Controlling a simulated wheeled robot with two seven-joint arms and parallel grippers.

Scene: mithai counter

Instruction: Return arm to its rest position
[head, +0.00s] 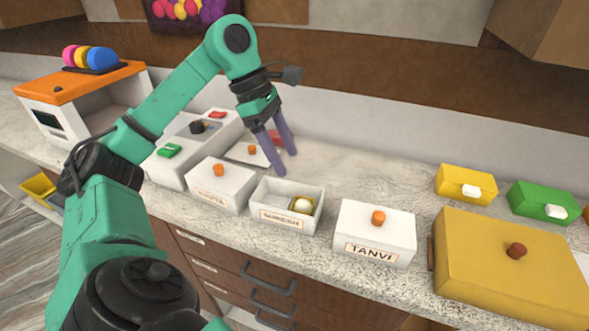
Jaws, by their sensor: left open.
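My left arm comes in from the left in the head view. Its gripper (282,158) is open and empty, its purple fingers pointing down behind the open white box. That open box (264,215) has a label on its front that I cannot read for sure, and a small round yellowish sweet (302,205) lies inside at its right end. My right gripper is not in view.
A lidded white box (222,185) stands left of the open box, and the TANVI box (374,233) stands right. A large yellow box (505,265) and smaller yellow (466,185) and green (543,203) boxes are further right. An orange-topped unit (85,92) stands at left.

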